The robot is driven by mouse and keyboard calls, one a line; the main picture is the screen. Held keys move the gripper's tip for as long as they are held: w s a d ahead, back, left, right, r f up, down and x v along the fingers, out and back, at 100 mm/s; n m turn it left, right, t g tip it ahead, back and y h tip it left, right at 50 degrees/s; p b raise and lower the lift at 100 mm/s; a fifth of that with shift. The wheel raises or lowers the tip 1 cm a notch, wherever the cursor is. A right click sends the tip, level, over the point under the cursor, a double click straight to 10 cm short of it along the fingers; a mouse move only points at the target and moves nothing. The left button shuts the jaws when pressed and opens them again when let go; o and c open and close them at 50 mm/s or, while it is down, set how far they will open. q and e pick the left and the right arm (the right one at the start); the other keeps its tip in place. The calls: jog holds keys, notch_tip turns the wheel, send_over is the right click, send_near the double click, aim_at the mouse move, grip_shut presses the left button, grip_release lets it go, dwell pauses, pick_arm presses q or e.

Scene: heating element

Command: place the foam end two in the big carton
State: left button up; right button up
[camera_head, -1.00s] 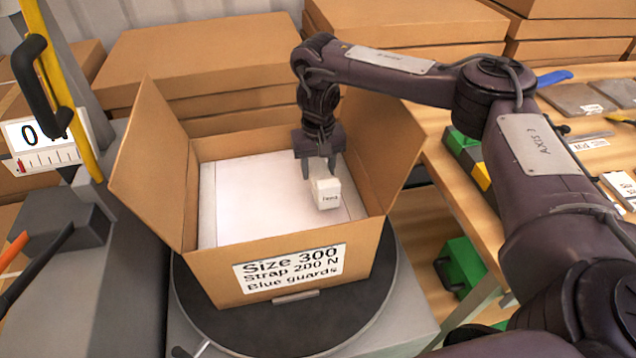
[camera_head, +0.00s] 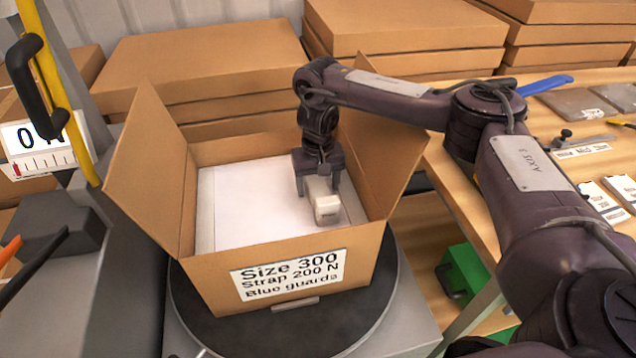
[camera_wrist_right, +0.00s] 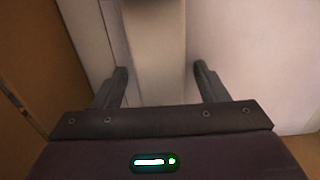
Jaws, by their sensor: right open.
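The big carton (camera_head: 213,284) stands open on a dark round turntable, with its side flaps raised. A large white flat-topped item (camera_head: 250,200) fills most of its inside. The small pale foam end (camera_head: 326,209) is inside the carton near its front right, at the right part of the white item. My right gripper (camera_head: 320,188) reaches down into the carton over the foam end. In the right wrist view a long pale foam piece (camera_wrist_right: 155,55) lies between the open fingers, with gaps on both sides. Its underside contact is hidden. My left gripper is not in view.
The carton's raised right flap (camera_head: 385,150) is close beside my right arm. Flat brown cartons (camera_head: 205,60) are stacked behind. A wooden table (camera_head: 450,185) with small parts is at right. A yellow post (camera_head: 65,90) with a black handle stands at left.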

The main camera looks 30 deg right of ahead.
aim_at(318, 184)
jog(key=shift+r, duration=0.1)
notch_tip(318, 184, up, 4)
jog(key=shift+w+r+p, duration=0.1)
jog(key=shift+p, duration=0.9)
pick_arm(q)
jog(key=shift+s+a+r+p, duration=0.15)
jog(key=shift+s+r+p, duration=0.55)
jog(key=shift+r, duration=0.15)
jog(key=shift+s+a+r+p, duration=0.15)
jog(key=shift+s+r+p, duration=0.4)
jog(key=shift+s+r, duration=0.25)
pick_arm(e)
notch_tip(318, 184, up, 8)
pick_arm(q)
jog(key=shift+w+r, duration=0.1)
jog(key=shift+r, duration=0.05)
